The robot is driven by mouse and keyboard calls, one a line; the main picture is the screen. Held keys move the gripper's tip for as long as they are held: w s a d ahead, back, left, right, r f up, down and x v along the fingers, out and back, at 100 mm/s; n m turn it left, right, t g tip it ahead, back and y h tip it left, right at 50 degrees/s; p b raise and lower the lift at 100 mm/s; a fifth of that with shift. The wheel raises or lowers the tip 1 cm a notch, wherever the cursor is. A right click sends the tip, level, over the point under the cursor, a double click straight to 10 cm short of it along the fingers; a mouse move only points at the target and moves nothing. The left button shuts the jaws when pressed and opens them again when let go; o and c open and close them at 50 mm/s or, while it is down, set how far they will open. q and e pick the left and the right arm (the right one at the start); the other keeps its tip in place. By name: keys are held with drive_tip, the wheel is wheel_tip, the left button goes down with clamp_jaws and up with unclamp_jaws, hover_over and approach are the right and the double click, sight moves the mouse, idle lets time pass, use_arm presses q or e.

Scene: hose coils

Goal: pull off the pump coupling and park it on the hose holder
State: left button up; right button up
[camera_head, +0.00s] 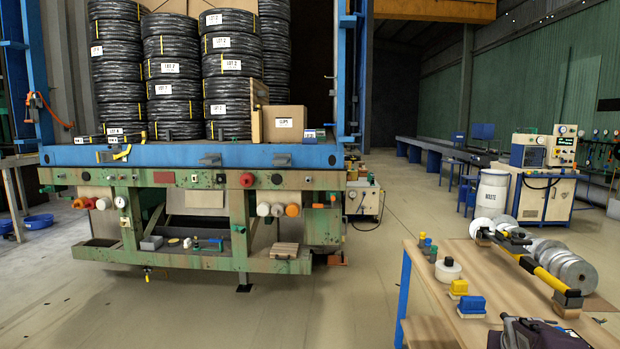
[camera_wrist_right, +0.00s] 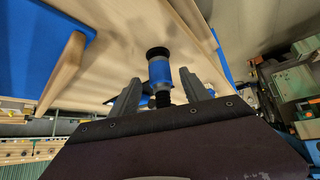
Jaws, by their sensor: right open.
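My right gripper (camera_head: 509,326) is at the bottom right edge of the head view, in front of the wooden bench. In the right wrist view the right gripper (camera_wrist_right: 158,88) has its two grey fingers apart. A blue cylinder (camera_wrist_right: 160,70) with black ends shows between and beyond the fingers. I cannot tell whether it is the pump coupling, and no contact is visible. In the head view a white wheeled unit with a dark hose (camera_head: 365,203), possibly the pump, stands right of the green frame. I cannot identify the hose holder. My left gripper is out of view.
The wooden bench (camera_head: 480,265) carries small bottles, yellow and blue blocks and metal discs. A green frame (camera_head: 180,262) with ports stands below stacked hose coils (camera_head: 230,65). A waste barrel (camera_head: 493,195) stands behind the bench. The floor between frame and bench is clear.

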drive_tip(key=shift+v, duration=0.75)
drive_tip(key=shift+s+r, duration=0.1)
drive_tip(key=s+a+r+p, duration=0.3)
drive_tip(key=a+r, duration=0.3)
drive_tip(key=r, duration=0.5)
drive_tip(key=s+a+r+n+y+p, duration=0.1)
drive_tip(key=s+a+p, duration=0.15)
drive_tip(key=a, duration=0.25)
drive_tip(key=s+a+r+n+y+p, duration=0.1)
drive_tip(key=s+a+n+p, duration=0.15)
drive_tip(key=a, duration=0.35)
drive_tip(key=s+a+f+n+g+y+p, duration=0.1)
drive_tip(key=s+a+f, duration=0.4)
drive_tip(key=s, duration=0.6)
drive_tip(key=s+a+f+n+g+y+p, duration=0.1)
drive_tip(key=s+a+f+g+p, duration=0.2)
drive_tip(key=s, duration=0.8)
wheel_tip(320, 180, down, 2)
drive_tip(key=shift+a+f+g+y, duration=0.15)
drive_tip(key=shift+a+g+y, duration=0.15)
drive_tip(key=shift+a+g, duration=0.6)
